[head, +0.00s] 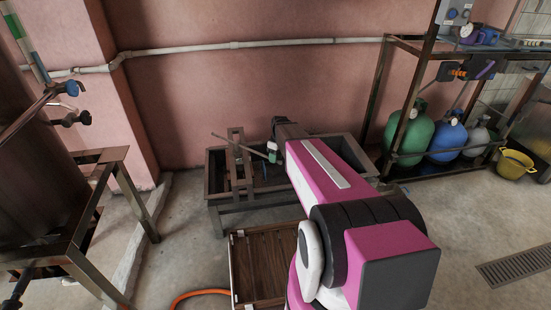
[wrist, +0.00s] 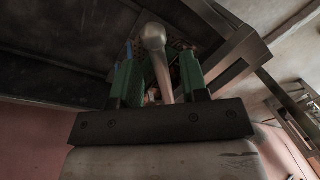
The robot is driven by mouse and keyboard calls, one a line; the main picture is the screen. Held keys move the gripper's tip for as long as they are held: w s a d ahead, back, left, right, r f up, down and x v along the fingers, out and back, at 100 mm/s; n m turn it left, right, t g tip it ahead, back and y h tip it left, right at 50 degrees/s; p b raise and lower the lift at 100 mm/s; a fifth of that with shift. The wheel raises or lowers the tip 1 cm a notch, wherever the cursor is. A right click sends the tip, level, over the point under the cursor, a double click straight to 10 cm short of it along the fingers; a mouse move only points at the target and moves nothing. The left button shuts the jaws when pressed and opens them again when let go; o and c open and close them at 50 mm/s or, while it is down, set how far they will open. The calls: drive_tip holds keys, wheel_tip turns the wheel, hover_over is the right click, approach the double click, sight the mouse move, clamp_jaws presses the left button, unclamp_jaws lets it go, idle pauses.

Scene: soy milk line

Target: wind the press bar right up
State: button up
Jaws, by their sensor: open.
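The press (head: 236,165) stands in a dark metal trough by the pink wall in the head view. A long thin handle bar (head: 232,143) slants across its upright frame, its right end close to my gripper (head: 273,153). In the wrist view my gripper (wrist: 157,82) is open, with green fingers to either side. A grey rod with a round knob (wrist: 153,38) lies between the fingers, seemingly the handle's end. I cannot tell whether either finger touches it. The press bar's height is not clear, as the frame is small and my arm covers part of the trough.
The metal trough (head: 216,190) surrounds the press. A slatted wooden crate (head: 262,268) sits on the floor in front, beside an orange hose (head: 200,294). A steel stand (head: 112,185) with a large vessel is at left. Gas bottles (head: 410,135) stand under a rack at right.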

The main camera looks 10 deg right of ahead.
drive_tip(key=shift+f, duration=0.1)
clamp_jaws()
